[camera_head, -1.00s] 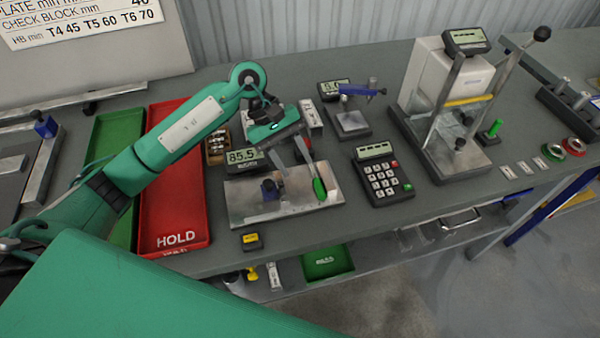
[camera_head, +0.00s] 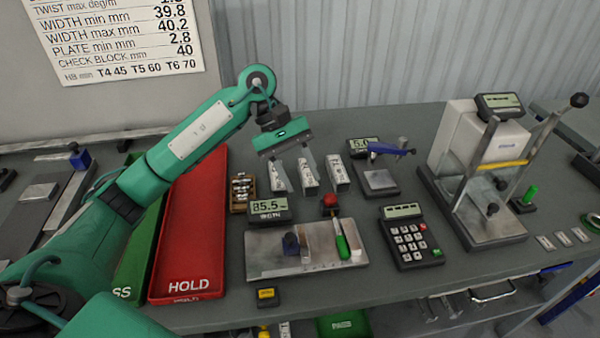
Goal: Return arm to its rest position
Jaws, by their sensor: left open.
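My left arm comes in from the left over the trays. My left gripper (camera_head: 293,167) hangs over the back part of the table, with its fingers apart and nothing seen between them. Several pale labelled pieces (camera_head: 309,175) stand on the table below and behind the fingers; I cannot tell how high the fingertips are above them. A width gauge with a metal plate (camera_head: 280,265), a blue block and a display reading 85.5 (camera_head: 268,207) lies in front of the gripper. My right gripper is not in view.
A red HOLD tray (camera_head: 187,243) and a green tray (camera_head: 139,255) lie under my arm. A small wooden box (camera_head: 240,192), a keypad (camera_head: 411,238), a small scale (camera_head: 380,180) and a tall tester (camera_head: 475,205) crowd the table. A wall chart (camera_head: 122,35) hangs behind.

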